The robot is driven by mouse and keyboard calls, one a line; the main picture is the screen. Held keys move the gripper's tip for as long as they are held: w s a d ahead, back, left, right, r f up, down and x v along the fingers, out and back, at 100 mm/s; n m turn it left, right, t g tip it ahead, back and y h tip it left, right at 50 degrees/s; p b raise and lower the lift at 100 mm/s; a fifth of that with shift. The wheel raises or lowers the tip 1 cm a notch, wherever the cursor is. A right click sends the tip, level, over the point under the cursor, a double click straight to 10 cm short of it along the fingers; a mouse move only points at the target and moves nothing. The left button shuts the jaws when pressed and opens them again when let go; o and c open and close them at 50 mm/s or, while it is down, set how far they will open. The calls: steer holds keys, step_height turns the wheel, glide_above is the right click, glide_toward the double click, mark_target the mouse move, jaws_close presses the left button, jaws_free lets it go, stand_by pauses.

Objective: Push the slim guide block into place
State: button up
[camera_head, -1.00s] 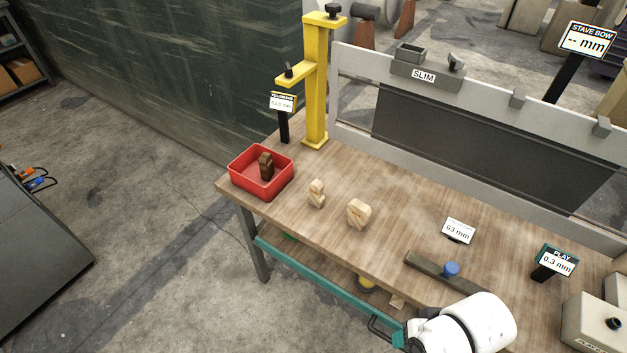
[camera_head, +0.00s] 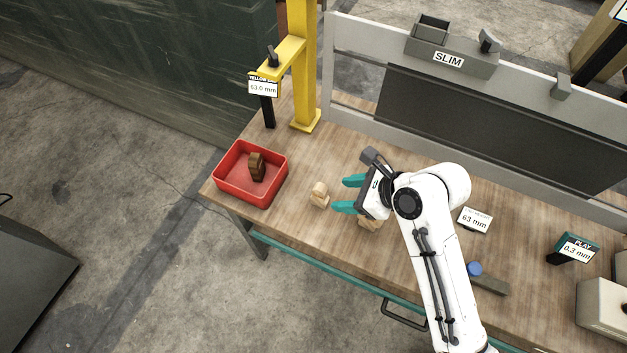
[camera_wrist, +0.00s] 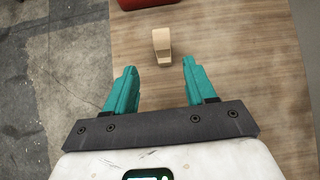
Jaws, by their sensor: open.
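The slim guide block looks to be the narrower pale wooden block (camera_head: 319,194), standing on the wooden bench to the right of the red tray. In the wrist view this pale block (camera_wrist: 162,47) lies ahead of the fingertips, roughly centred between them. My gripper (camera_head: 347,194) is open and empty, its teal fingers pointing left toward the block with a gap between. A holder labelled SLIM (camera_head: 449,59) sits on top of the grey frame at the back. A second, wider pale block (camera_head: 369,225) is partly hidden beneath my gripper.
A red tray (camera_head: 222,184) holding a dark brown block (camera_head: 256,167) stands at the bench's left end. A yellow post (camera_head: 305,75) with a side arm rises behind it, by a 63.0 mm display (camera_head: 263,86).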

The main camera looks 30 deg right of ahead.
mark_target(315, 194)
steer(key=shift+w+a+f+m, duration=0.15)
steer(key=shift+w+f+m, duration=0.3)
steer(key=shift+w, duration=0.25)
steer(key=x, duration=0.4)
steer(key=shift+w+a, duration=0.1)
steer(key=shift+w, duration=0.1)
steer(key=shift+b+x, duration=0.35)
steer(key=shift+x, duration=2.45)
steer(key=shift+s+f, duration=0.15)
steer(key=shift+s, duration=0.05)
jaws_close()
